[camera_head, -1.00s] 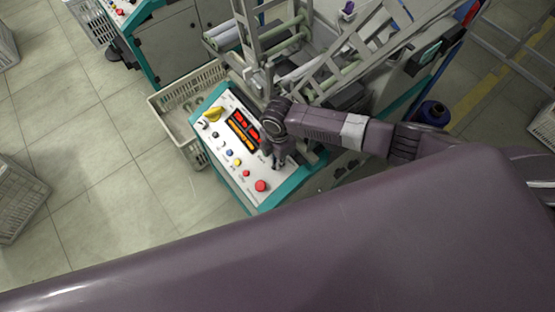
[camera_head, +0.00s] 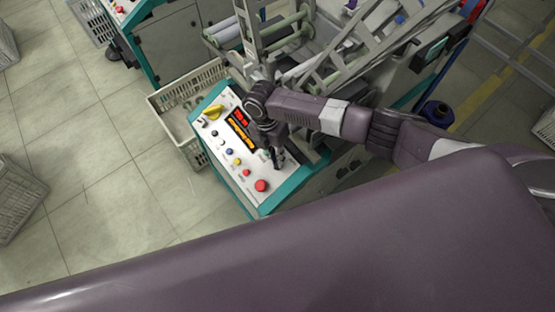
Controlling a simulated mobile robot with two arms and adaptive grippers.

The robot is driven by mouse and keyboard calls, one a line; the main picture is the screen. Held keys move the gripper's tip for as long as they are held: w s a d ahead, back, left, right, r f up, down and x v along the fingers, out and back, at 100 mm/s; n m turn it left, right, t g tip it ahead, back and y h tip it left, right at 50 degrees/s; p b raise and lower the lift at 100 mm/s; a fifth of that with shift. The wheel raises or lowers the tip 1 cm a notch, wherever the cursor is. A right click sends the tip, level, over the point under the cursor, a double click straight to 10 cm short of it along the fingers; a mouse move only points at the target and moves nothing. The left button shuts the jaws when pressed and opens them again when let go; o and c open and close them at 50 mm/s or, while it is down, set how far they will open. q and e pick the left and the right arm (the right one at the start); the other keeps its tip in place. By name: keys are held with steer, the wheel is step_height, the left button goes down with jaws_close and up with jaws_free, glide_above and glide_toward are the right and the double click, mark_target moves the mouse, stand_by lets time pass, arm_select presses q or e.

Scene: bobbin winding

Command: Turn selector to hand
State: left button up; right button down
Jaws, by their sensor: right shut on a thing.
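The white control panel (camera_head: 224,168) with teal edges sits on the front of the winding machine. My right arm reaches in from the right, and my right gripper (camera_head: 276,162) points down at the panel's right part. It is shut on the selector, a small dark knob that is mostly hidden by the fingers, so its pointer direction cannot be told. My left gripper is not in view.
The panel carries a lit orange display (camera_head: 240,128), a yellow part (camera_head: 214,112), several small coloured buttons and a red button (camera_head: 261,186). A beige crate (camera_head: 170,110) stands left of the panel. Metal frames rise behind it.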

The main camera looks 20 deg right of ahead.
steer(key=shift+w+n, duration=0.1)
steer(key=shift+n, duration=0.3)
steer(key=c, duration=2)
jaws_free()
steer(key=shift+c, duration=0.2)
